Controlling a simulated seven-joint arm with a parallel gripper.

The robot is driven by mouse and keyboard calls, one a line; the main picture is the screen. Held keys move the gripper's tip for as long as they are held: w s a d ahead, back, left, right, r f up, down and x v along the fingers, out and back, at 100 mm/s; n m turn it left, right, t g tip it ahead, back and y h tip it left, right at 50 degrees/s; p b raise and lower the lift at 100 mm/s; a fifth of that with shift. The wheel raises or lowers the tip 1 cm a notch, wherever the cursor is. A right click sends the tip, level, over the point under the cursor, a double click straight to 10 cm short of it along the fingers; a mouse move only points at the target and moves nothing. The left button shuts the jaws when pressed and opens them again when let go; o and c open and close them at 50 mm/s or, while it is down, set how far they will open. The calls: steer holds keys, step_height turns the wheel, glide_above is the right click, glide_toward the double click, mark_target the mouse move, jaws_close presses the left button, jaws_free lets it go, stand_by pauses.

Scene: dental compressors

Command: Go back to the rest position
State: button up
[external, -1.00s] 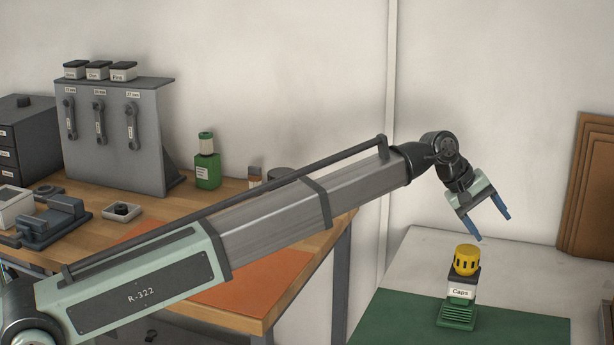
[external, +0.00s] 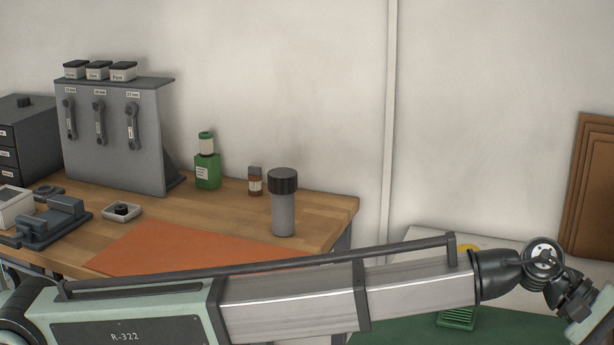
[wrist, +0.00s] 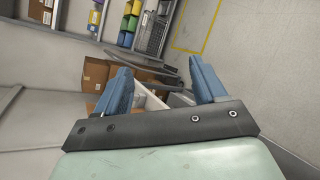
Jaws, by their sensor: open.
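My gripper (wrist: 160,68) shows in the wrist view with its two blue fingers apart and nothing between them. In the external view only its pale green body (external: 594,328) shows at the lower right corner, and the fingers are out of the picture. My arm reaches low across the picture from the left. Behind it, the yellow cap (external: 467,248) is mostly hidden, and the green ribbed base (external: 457,319) below it shows under the arm. The labelled block between them is hidden.
A wooden bench holds an orange mat (external: 180,248), a grey cylinder with a black top (external: 283,205), a green bottle (external: 207,170) and a grey tool rack (external: 115,140). Brown boards (external: 592,190) lean at the right. The wrist view shows cardboard boxes (wrist: 95,74) and shelves.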

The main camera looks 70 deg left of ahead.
steer(key=s+a+f+m+g+y, duration=0.1)
steer(key=s+f, duration=0.2)
steer(key=f, duration=0.5)
steer(key=s+a+f, duration=0.1)
steer(key=s+f, duration=0.1)
steer(key=f, duration=0.6)
steer(key=s+a+f+m+g+y, duration=0.15)
steer(key=s+a+f, duration=0.25)
steer(key=a+f, duration=0.55)
steer(key=s+a+f+m+g+y, duration=0.1)
steer(key=s+a+f+y, duration=0.35)
steer(key=f, duration=0.75)
steer(key=s+a+f+m+g, duration=0.15)
steer(key=s+a+f, duration=0.35)
steer(key=a+f, duration=0.5)
steer(key=s+a+f+m+g+y, duration=0.1)
steer(key=s+a+f, duration=0.4)
steer(key=s, duration=0.8)
steer(key=s+a+f+m+g+y, duration=0.2)
steer(key=s+a+f, duration=0.3)
steer(key=s+a, duration=0.7)
steer(key=s+a+f+m+g+y, duration=0.2)
steer(key=s+a+f, duration=0.3)
steer(key=s, duration=0.8)
steer(key=a+m+g, duration=0.1)
steer(key=a, duration=0.2)
steer(key=shift+s+a+f+m, duration=0.4)
